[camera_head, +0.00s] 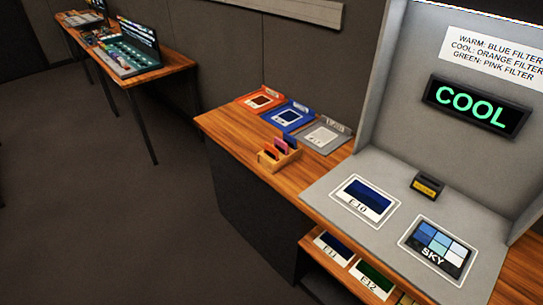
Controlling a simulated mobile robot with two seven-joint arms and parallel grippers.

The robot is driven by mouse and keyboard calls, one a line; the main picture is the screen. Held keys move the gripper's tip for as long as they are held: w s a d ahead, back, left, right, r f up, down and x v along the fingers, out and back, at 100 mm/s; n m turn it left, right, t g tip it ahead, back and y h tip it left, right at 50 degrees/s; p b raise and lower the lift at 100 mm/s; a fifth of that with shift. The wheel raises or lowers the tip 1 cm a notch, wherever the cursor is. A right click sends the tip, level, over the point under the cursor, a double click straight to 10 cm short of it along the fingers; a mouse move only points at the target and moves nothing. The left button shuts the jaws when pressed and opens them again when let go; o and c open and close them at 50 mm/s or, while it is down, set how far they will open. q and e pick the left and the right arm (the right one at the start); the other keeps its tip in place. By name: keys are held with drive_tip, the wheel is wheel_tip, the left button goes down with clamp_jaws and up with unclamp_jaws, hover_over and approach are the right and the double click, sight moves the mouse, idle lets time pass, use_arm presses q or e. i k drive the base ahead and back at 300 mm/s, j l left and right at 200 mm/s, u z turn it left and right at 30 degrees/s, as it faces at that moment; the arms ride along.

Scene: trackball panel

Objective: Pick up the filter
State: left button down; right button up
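A small wooden holder (267,165) stands on the wooden counter, left of the grey panel. Several thin coloured filters stand upright in it: an orange filter (271,152) at the front left, a pink one (281,145) behind it, and a dark blue one (290,141) at the back. They are small and partly overlap. A lit display (477,106) on the panel reads COOL. The sign (495,58) above it pairs warm with blue, cool with orange and green with pink. Neither of my grippers is in view.
Red, blue and grey trays (262,101) (288,117) (324,135) lie behind the holder. A small dark block with a yellow label (428,186) and cards E10 (365,200) and SKY (437,248) are on the panel base. A shelf below holds more cards. Open floor lies left.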

sight(270, 150)
drive_tip(key=i+j+z, duration=0.15)
drive_tip(key=z, duration=0.2)
drive_tip(key=i+j+z, duration=0.1)
drive_tip(key=z, duration=0.25)
drive_tip(key=i+j+z, duration=0.1)
drive_tip(key=j+z, duration=0.3)
drive_tip(key=i+j+z, duration=0.1)
drive_tip(key=j, duration=0.2)
drive_tip(key=i+j, duration=0.1)
drive_tip(key=j, duration=0.25)
drive_tip(key=i+j+z, duration=0.15)
drive_tip(key=j, duration=0.15)
drive_tip(key=k, duration=0.05)
